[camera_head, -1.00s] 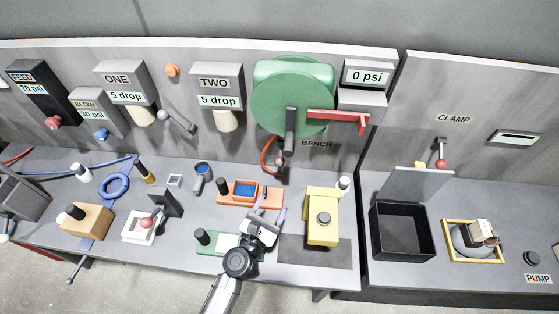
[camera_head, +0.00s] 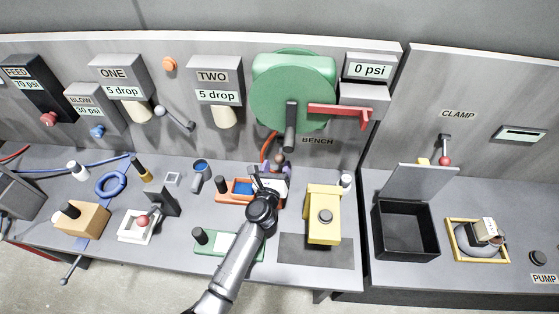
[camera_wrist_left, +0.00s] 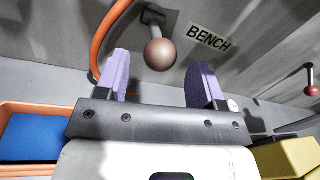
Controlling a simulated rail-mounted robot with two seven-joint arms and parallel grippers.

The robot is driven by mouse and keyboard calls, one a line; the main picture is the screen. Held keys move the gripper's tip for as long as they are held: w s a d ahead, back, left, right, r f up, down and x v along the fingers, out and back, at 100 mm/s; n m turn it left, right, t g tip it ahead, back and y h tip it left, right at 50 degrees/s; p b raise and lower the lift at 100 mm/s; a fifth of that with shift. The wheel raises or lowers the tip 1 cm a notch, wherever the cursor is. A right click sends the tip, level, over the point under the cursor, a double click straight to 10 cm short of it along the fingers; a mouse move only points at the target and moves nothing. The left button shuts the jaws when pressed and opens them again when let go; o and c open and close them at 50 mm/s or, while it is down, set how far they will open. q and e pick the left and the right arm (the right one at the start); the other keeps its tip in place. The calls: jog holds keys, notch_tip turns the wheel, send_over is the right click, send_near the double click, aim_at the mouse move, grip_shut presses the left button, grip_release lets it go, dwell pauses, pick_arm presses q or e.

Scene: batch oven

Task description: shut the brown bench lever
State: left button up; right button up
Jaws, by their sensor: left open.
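The brown bench lever (camera_head: 278,159) is a round brown knob on a short dark arm, on the back panel beside the BENCH label. In the left wrist view the knob (camera_wrist_left: 160,54) sits large and near the middle, between and just beyond the purple fingertips. My left gripper (camera_head: 271,171) is open and empty, reaching over the orange tray towards the knob. In the left wrist view its two fingers (camera_wrist_left: 158,78) stand wide apart, with a gap on both sides of the knob. I cannot tell how far the knob is from the tips. My right gripper is out of view.
An orange hose (camera_wrist_left: 103,45) runs close to the left of the lever. The green drum (camera_head: 292,95) with its red handle overhangs above. The orange tray (camera_head: 226,198) is below the gripper, and a yellow block (camera_head: 323,215) stands to the right. A red-knobbed CLAMP lever (camera_head: 445,161) is farther right.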

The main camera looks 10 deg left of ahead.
aim_at(281, 151)
pick_arm(q)
jog(key=shift+w+d+b, duration=0.15)
jog(key=shift+w+b, duration=0.2)
jog(key=shift+w, duration=0.6)
jog(key=shift+w+d+b, duration=0.1)
jog(key=shift+w+b, duration=0.2)
jog(key=shift+w, duration=0.65)
grip_shut()
